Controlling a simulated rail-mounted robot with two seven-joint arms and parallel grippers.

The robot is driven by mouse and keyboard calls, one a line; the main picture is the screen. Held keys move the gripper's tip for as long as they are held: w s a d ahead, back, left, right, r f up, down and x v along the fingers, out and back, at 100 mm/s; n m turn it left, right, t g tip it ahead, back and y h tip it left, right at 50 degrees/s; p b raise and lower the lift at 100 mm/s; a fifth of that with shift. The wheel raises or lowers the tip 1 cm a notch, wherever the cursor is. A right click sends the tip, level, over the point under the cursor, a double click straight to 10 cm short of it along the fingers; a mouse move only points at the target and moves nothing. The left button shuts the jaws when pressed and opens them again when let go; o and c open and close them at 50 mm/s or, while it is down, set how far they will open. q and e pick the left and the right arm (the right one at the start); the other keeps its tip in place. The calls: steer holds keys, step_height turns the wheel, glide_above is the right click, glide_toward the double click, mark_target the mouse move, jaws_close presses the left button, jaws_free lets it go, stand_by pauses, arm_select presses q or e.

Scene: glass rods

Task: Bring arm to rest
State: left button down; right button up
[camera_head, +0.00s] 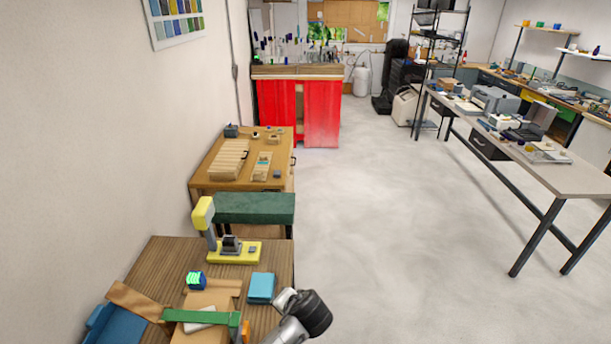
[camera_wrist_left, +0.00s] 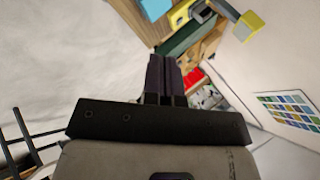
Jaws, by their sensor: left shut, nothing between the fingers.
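My left gripper (camera_wrist_left: 166,58) shows in the left wrist view with its two dark fingers together and nothing between them. It is in the air, apart from the tables behind it. A grey and black part of my arm (camera_head: 303,315) shows at the bottom of the head view, beside the right edge of the near wooden table (camera_head: 165,256). The gripper's fingers cannot be made out in the head view. My right gripper is in neither view.
The near table holds a light blue block (camera_head: 261,287), a yellow device (camera_head: 233,252), a blue-green roll (camera_head: 196,281) and a green bar (camera_head: 206,317). A green bench (camera_head: 254,208) stands behind. A long grey table (camera_head: 545,177) is at right. The floor between is clear.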

arm_select(q)
steer(key=s+d+r+t+h, duration=0.1)
steer(key=d+r+t+h, duration=0.1)
steer(key=r, duration=0.5)
steer(key=s+d+r+t+h, duration=0.1)
steer(key=r+h, duration=0.1)
steer(key=r, duration=0.5)
steer(key=s+a+r+h, duration=0.2)
steer(key=s+r, duration=0.1)
steer(key=s, duration=0.1)
steer(key=s+a+f+n+g+p, duration=0.15)
steer(key=s+a+f, duration=0.25)
steer(key=s+a, duration=0.45)
steer(key=s+a+f+n+t+p, duration=0.1)
steer(key=s+a+f+n, duration=0.35)
steer(key=s, duration=0.65)
steer(key=s+a+f+g, duration=0.1)
steer(key=s+f+g, duration=0.1)
steer(key=s+f, duration=0.3)
steer(key=s+a+f+m+g, duration=0.1)
steer(key=s+a+f+g, duration=0.1)
steer(key=s+f, duration=0.4)
steer(key=s+g, duration=0.1)
steer(key=s, duration=0.3)
steer(key=shift+s+a+f+y+p, duration=0.25)
steer(key=shift+s+y+p, duration=0.05)
steer(key=shift+s+p, duration=0.1)
steer(key=shift+g, duration=0.25)
steer(key=shift+w, duration=0.1)
